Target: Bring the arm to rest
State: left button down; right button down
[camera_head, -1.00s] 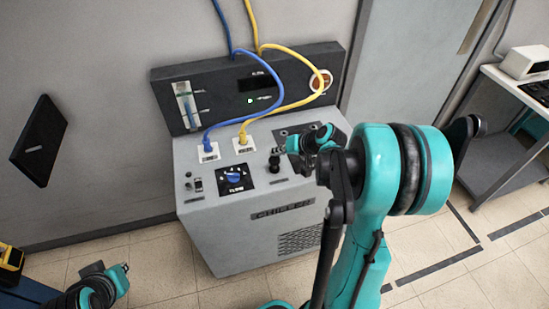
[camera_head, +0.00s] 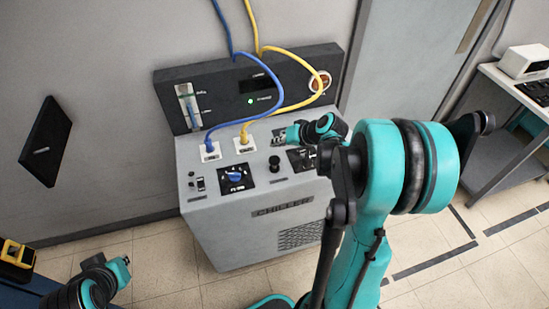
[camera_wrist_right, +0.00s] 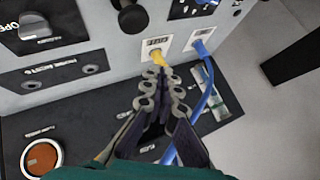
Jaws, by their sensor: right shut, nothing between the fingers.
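My right arm comes in from the right in the head view. Its right gripper (camera_head: 279,138) is over the back of the chiller's (camera_head: 240,225) top, to the right of the yellow plug (camera_head: 244,137). In the right wrist view the fingers (camera_wrist_right: 163,76) are closed together with nothing between them. They point toward the yellow plug (camera_wrist_right: 158,57) and overlap it in the picture; contact cannot be told. Part of my left arm (camera_head: 95,286) shows at the lower left, but its gripper cannot be made out.
A blue cable (camera_head: 232,116) and the yellow cable (camera_head: 320,78) loop over the chiller. A black knob (camera_head: 274,162) and a blue dial (camera_head: 234,176) are on its top. A bench (camera_head: 515,82) stands at right. Open floor (camera_head: 465,275) shows in front.

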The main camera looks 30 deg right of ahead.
dwell(0.5)
jog(key=s+a+r+n+g+h, duration=0.1)
jog(key=s+a+r+n+h, duration=0.2)
jog(key=s+a, duration=1.2)
jog(key=s+r+n, duration=0.1)
jog(key=s+r, duration=0.1)
jog(key=s, duration=0.1)
jog(key=shift+a+n+b, duration=0.3)
jog(key=shift+a+b, duration=0.05)
jog(key=shift+a, duration=0.05)
jog(key=shift+s+d, duration=0.1)
jog(key=shift+s, duration=0.05)
dwell(1.2)
